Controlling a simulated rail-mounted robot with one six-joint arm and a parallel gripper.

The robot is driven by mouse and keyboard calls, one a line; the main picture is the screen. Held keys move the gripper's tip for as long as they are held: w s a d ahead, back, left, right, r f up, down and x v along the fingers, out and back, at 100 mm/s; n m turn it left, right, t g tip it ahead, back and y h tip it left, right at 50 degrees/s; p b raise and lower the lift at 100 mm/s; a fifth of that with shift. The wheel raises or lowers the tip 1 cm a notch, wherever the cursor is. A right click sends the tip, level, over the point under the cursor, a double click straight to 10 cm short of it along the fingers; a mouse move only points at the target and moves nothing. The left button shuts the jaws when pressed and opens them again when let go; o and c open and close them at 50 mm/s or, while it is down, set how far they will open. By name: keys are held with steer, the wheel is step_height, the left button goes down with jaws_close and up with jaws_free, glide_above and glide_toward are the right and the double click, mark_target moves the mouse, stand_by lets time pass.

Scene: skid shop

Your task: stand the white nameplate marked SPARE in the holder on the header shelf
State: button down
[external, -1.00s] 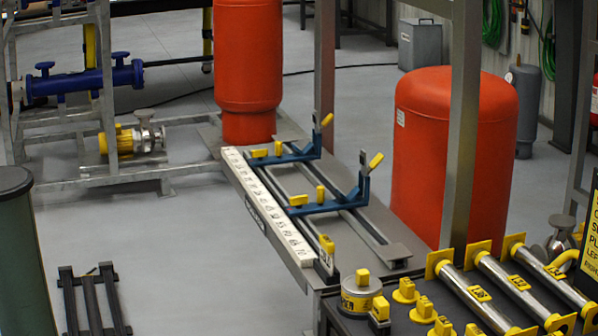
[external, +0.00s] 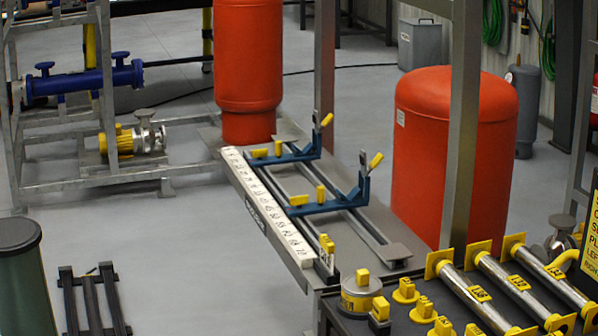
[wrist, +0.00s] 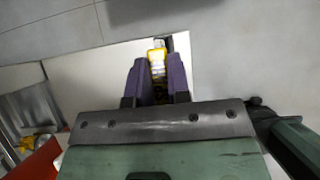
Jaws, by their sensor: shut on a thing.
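My gripper (wrist: 157,85) is in the wrist view, its two dark purple fingers shut on a small yellow piece (wrist: 156,56) with a pale part at its far end. Whether this is the white nameplate cannot be told, as no lettering on it can be read. The fingers hide most of it. The gripper does not show in the external view; only a dark green part of my arm is at its left edge. I cannot make out the word SPARE, the holder or the header shelf for certain in either view.
A grey skid bench carries a long white numbered strip (external: 265,207) and blue brackets (external: 330,204) with yellow pads. Two orange tanks (external: 455,155) stand behind. A dark table (external: 345,325) at front right holds yellow-ended pipes (external: 507,283) and small yellow pieces.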

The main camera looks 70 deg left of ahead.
steer(key=shift+f, duration=0.15)
stand_by(0.5)
steer(key=shift+f+b, duration=1)
steer(key=shift+b, duration=0.15)
steer(key=shift+f+b, duration=0.75)
steer(key=shift+f, duration=0.1)
steer(key=shift+f+b, duration=0.2)
steer(key=shift+b, duration=0.1)
